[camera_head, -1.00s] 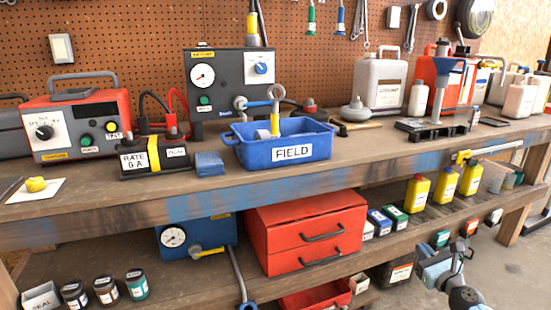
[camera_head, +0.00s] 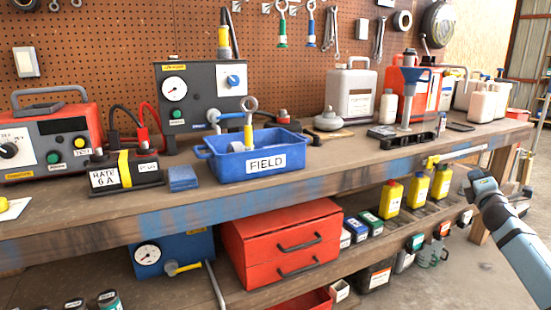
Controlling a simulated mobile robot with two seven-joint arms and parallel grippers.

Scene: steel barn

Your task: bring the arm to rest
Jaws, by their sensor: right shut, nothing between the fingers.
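My right arm comes in from the lower right in the head view. Its gripper (camera_head: 481,181) is at the upper end of the arm, in front of the bench's right part, to the right of the yellow bottles. It is shut and holds nothing. The fingers are small and partly hidden by the gripper body. My left gripper is not in view.
The wooden bench (camera_head: 150,213) carries a blue FIELD bin (camera_head: 224,166), a red charger (camera_head: 45,140) and several containers. Yellow bottles (camera_head: 418,189) and a red drawer box (camera_head: 283,243) stand on the lower shelf. The concrete floor (camera_head: 440,285) at lower right is clear.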

